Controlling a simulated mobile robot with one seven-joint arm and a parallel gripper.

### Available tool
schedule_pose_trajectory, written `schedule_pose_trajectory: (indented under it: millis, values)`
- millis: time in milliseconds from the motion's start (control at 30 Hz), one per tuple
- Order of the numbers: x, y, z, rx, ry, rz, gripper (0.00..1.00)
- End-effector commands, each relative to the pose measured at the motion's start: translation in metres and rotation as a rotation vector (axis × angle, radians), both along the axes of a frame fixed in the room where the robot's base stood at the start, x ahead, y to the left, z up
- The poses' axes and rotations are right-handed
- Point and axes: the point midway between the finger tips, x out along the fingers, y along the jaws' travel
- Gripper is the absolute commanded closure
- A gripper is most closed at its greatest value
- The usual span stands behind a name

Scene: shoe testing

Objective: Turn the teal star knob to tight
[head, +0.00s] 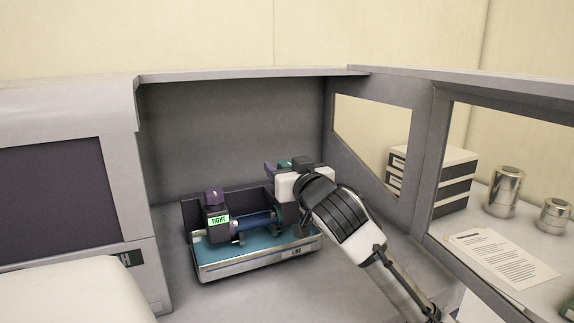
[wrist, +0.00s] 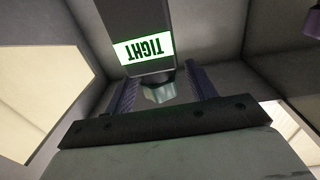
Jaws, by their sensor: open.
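The teal star knob (head: 285,163) shows only as a small patch at the top of the fixture's right end in the head view; my gripper hides the rest. In the wrist view, the pale teal knob (wrist: 159,93) sits between my two dark fingers, just below a dark post with a lit green-and-white label (wrist: 143,49) reading TIGHT, upside down. My gripper (wrist: 165,88) is open, with a finger on each side of the knob. I cannot tell whether either finger touches it. In the head view a label (head: 219,220) on the left post also reads TIGHT.
The fixture stands on a blue-floored tray (head: 257,259) inside a grey enclosure. A purple knob (head: 213,196) tops its left post. A framed window wall (head: 430,150) stands close to my arm on the right.

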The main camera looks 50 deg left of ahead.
Motion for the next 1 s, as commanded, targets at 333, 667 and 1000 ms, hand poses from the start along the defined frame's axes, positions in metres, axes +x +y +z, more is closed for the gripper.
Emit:
schedule_pose_trajectory:
  millis: [333,667,1000]
  values:
    - [-0.0002,-0.0003,0.0000,0.000,0.000,0.000,0.68]
    - [-0.0024,0.0013,-0.0019,-0.001,-0.004,-0.030,0.88]
    - [-0.0008,-0.0001,-0.0006,0.000,0.000,-0.137,0.88]
